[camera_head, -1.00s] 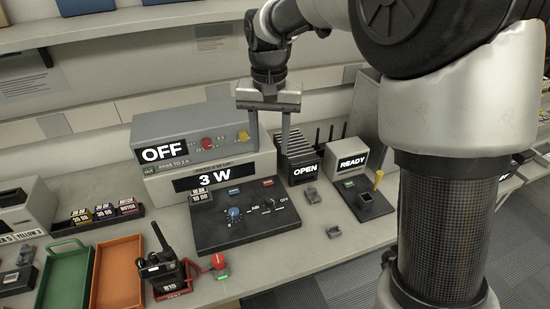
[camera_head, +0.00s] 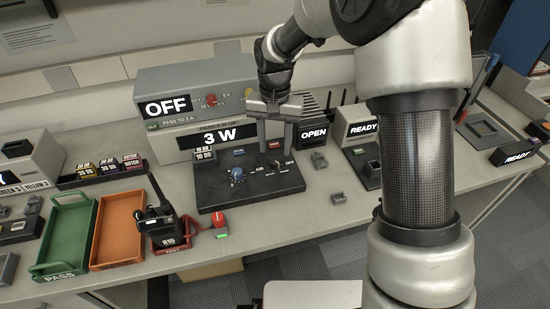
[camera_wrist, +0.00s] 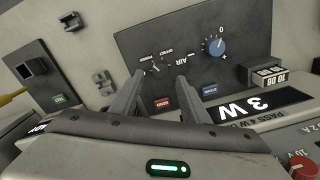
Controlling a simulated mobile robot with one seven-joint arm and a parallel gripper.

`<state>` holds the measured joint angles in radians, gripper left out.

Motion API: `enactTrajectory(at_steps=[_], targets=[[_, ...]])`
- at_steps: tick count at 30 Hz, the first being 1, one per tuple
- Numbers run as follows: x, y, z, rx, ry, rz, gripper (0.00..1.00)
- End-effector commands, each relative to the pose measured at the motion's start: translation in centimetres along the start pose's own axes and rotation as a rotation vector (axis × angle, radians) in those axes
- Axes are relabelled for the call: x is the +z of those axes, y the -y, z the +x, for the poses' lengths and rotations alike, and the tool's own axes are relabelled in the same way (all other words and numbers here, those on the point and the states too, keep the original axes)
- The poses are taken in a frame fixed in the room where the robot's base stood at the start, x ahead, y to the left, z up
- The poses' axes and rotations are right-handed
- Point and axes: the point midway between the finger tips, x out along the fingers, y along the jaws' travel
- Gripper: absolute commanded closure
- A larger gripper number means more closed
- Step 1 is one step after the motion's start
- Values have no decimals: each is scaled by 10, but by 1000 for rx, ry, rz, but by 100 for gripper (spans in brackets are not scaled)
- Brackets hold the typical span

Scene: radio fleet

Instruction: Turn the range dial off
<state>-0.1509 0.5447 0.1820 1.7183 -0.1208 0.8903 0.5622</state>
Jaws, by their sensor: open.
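The dark control panel (camera_head: 225,193) lies on the bench in front of the "3 W" display box (camera_head: 220,136). A small pointer-like control (camera_head: 281,168) sits on it between the AIR and OFF labels; I take it as the range dial. It also shows in the wrist view (camera_wrist: 155,67), its pointer direction too small to read surely. A blue knob (camera_head: 237,174) is to its left. My gripper (camera_head: 274,148) is open and empty, pointing down above the panel's back part, close to the small control. Its fingers also show in the wrist view (camera_wrist: 160,82).
An "OFF" supply box (camera_head: 190,90) with red and yellow knobs stands behind. The "OPEN" rack (camera_head: 313,134) and "READY" box (camera_head: 360,126) stand right of the panel. A handheld radio (camera_head: 160,222) and green (camera_head: 66,235) and orange (camera_head: 119,228) trays are at left.

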Motion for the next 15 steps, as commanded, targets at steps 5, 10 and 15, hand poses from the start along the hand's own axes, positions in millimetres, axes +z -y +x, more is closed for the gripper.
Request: enactTrajectory(at_steps=[5,10,15], targets=[[0,0,32,0,1,1,58],[0,0,46,0,0,0,58],[0,0,49,0,-1,0,58]])
